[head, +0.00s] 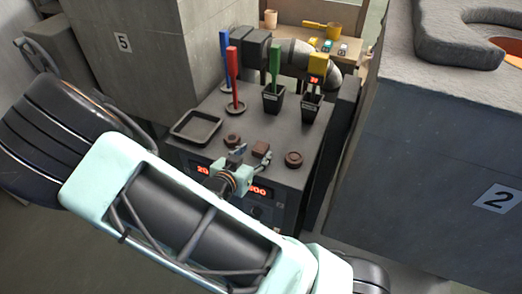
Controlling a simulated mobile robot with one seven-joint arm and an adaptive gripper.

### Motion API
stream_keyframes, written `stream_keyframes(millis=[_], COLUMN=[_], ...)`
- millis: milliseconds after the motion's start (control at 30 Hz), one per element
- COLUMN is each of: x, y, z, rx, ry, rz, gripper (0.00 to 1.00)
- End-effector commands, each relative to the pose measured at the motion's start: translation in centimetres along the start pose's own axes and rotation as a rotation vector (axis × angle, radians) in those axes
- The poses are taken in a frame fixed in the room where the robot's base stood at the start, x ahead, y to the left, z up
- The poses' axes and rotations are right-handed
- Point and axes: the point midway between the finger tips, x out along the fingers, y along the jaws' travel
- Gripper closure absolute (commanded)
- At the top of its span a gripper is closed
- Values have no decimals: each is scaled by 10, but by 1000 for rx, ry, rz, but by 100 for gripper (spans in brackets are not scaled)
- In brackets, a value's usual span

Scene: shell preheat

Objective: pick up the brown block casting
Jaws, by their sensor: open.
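The brown block casting (260,148) looks like a small square-edged brown piece on the dark top of the cabinet (310,135). It lies between two rounder brown castings, one to the left (232,139) and one to the right (293,159). My gripper (251,157) is open at the front of the cabinet top, with its fingers spread toward the block. One fingertip appears close to the block's lower right side. I cannot tell whether they touch or how high the fingers are. Nothing shows between the fingers.
A shallow dark tray (178,133) is at the left of the cabinet top. Behind stand a blue handle (224,48), a red handle (231,72), a green handle (275,62) and a yellow-topped one (318,63). Large grey blocks marked 5 (150,75) and 2 (430,150) flank the cabinet.

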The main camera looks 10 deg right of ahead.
Motion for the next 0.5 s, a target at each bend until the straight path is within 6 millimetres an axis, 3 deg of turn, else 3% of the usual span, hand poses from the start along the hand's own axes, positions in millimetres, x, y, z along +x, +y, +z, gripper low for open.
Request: stream_keyframes(millis=[333,500], x=[43,55], y=[2,1], z=[-1,-1], rx=[0,0], ry=[-1,-1], rz=[3,1], gripper=[49,49])
